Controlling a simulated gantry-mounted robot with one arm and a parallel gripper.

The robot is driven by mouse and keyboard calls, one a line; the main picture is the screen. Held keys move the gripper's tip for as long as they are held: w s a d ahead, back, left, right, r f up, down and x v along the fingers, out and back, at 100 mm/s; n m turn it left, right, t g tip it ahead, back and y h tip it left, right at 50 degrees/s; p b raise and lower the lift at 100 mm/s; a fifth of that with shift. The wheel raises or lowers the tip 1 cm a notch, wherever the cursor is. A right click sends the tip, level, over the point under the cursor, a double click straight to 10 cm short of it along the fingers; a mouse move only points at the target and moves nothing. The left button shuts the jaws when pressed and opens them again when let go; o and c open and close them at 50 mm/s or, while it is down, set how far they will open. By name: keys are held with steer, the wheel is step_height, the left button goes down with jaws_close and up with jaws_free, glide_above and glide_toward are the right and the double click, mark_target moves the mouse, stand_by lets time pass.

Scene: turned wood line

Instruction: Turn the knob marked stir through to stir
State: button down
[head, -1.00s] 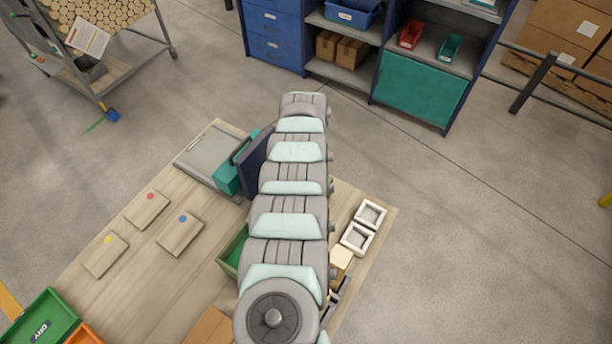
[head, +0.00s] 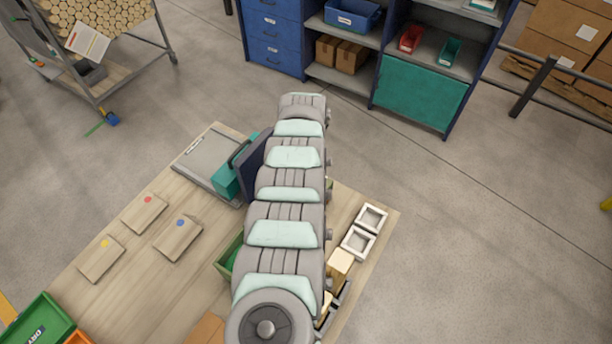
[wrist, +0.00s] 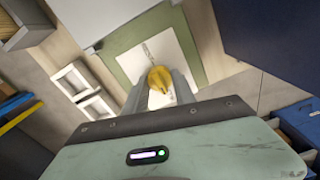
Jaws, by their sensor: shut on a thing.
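In the wrist view a yellow knob (wrist: 159,77) stands on a pale plate (wrist: 183,62) set in a green frame (wrist: 125,65). The grey fingers of my gripper (wrist: 160,88) are on both sides of the knob and shut on it. A small dark marking shows on the plate just above the knob, too small to read. In the head view my arm hides the knob and my gripper.
Two white trays (head: 371,218) (head: 358,242) lie right of my arm. A dark blue panel (head: 254,163) and a teal case (head: 226,182) stand left of it. Wooden blocks with coloured dots (head: 178,237) lie on the left of the table.

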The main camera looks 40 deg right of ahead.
steer(key=c, duration=1)
jaws_free()
step_height(320, 180, up, 11)
steer(key=shift+f, duration=0.1)
